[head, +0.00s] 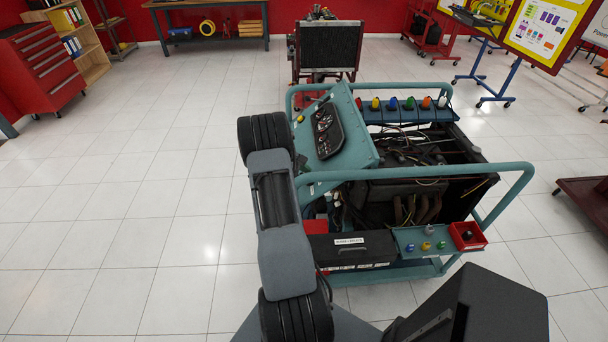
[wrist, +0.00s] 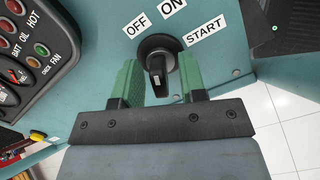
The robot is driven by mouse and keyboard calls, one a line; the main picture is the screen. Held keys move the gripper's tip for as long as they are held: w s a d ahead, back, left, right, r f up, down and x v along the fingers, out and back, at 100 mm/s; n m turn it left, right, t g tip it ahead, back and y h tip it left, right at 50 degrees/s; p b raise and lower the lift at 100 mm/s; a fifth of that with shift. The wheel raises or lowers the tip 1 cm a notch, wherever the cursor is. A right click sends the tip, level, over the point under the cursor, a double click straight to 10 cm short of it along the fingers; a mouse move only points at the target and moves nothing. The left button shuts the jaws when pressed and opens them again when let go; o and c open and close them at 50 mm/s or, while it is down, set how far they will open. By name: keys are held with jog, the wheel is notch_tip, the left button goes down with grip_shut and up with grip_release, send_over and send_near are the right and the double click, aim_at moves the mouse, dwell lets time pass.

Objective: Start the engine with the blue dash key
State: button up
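The black ignition switch (wrist: 157,62) is on the teal dash panel in the wrist view, with OFF, ON and START labels around its upper side. Its black handle points down in the picture. My gripper (wrist: 160,72) has green fingers on either side of the handle, open, with a gap on both sides. In the head view, a small blue-topped piece (head: 409,247) sits on the front teal plate, and another blue piece (head: 392,103) stands in the rear row. I cannot tell which is the dash key. My gripper is hidden there.
The engine trainer (head: 497,166) has a teal tube frame. The gauge panel (head: 326,131) also shows in the wrist view (wrist: 22,60). A red box (head: 467,237) is at its front right corner. A black battery (head: 350,249) is in front. Floor at left is clear.

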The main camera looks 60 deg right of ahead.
jog(key=shift+c, duration=0.3)
grip_shut()
jog(key=shift+f+m+b, duration=0.2)
jog(key=shift+m+b, duration=0.1)
jog(key=shift+b, duration=0.1)
jog(key=m+b, duration=0.1)
jog(key=b, duration=0.1)
jog(key=shift+f+m+b, duration=0.15)
jog(key=shift+m+b, duration=0.25)
jog(key=m+b, duration=0.2)
jog(key=b, duration=0.1)
jog(key=shift+m+y, duration=0.3)
jog(key=shift+m, duration=0.1)
jog(key=m+b, duration=0.3)
jog(key=shift+m+b, duration=1.3)
jog(key=shift+m, duration=0.2)
jog(key=shift+r, duration=0.2)
